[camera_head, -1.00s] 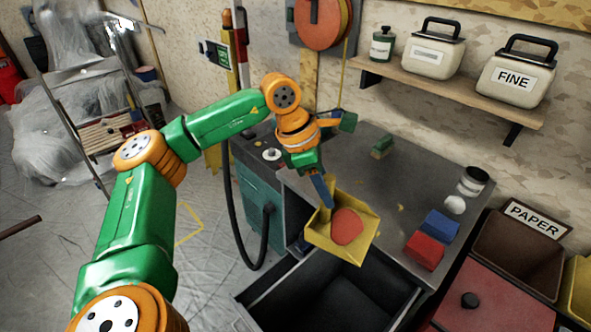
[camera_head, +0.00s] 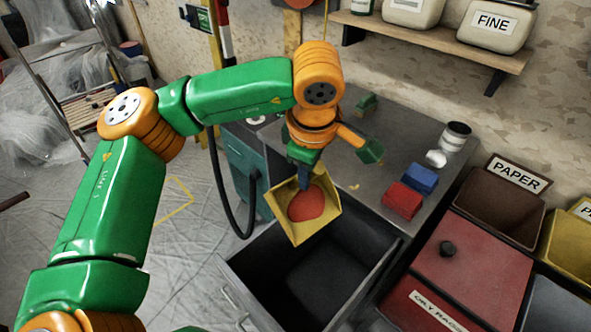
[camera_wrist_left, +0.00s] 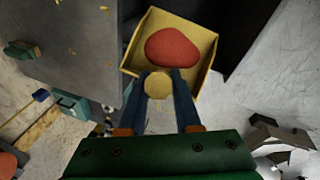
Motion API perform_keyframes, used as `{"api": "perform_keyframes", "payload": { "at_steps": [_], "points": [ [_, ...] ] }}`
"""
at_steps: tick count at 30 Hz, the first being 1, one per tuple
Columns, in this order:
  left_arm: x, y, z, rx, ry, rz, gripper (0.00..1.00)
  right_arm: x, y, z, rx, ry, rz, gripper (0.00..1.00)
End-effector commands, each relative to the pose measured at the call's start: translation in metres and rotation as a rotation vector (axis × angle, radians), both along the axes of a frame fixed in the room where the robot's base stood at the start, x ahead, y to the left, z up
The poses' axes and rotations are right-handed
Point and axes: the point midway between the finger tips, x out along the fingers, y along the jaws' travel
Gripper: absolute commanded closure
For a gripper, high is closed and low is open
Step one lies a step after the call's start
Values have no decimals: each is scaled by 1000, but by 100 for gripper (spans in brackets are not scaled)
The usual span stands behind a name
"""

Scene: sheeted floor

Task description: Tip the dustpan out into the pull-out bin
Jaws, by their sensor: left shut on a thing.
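The yellow dustpan (camera_head: 305,233) hangs over the back left part of the open pull-out bin (camera_head: 300,290), tilted with its open face towards the head camera. A flat, rounded red-orange piece (camera_head: 307,204) lies in the pan. My left gripper (camera_head: 302,178) is shut on the dustpan's handle, above and behind the pan. In the left wrist view, its fingers (camera_wrist_left: 160,92) reach either side of the round yellow handle end, with the pan (camera_wrist_left: 160,20) and red piece (camera_wrist_left: 172,48) beyond. The bin looks dark and empty where visible. My right gripper is not in view.
The grey bench (camera_head: 395,150) behind the bin holds a red block (camera_head: 403,200), a blue block (camera_head: 420,179), a green block (camera_head: 366,103) and yellow flecks. A red-lidded bin (camera_head: 470,265) and a PAPER bin (camera_head: 495,205) stand right. A black hose (camera_head: 222,190) hangs left.

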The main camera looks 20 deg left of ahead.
Motion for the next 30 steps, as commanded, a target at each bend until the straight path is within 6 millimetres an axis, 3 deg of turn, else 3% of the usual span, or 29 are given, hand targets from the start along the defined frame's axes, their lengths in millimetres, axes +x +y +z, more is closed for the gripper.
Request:
{"api": "perform_keyframes", "payload": {
  "at_steps": [1, 10, 18, 30],
  "points": [
    [-3, -7, -9, 42, -25, -9, 100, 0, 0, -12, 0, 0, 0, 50],
    [-20, -42, -21, 312, -155, -5, 100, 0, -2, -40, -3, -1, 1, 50],
    [-30, -63, -23, 475, -231, -1, 100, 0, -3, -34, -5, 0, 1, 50],
    [-32, -66, -25, 498, -244, 2, 100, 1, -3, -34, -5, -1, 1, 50]
  ]
}}
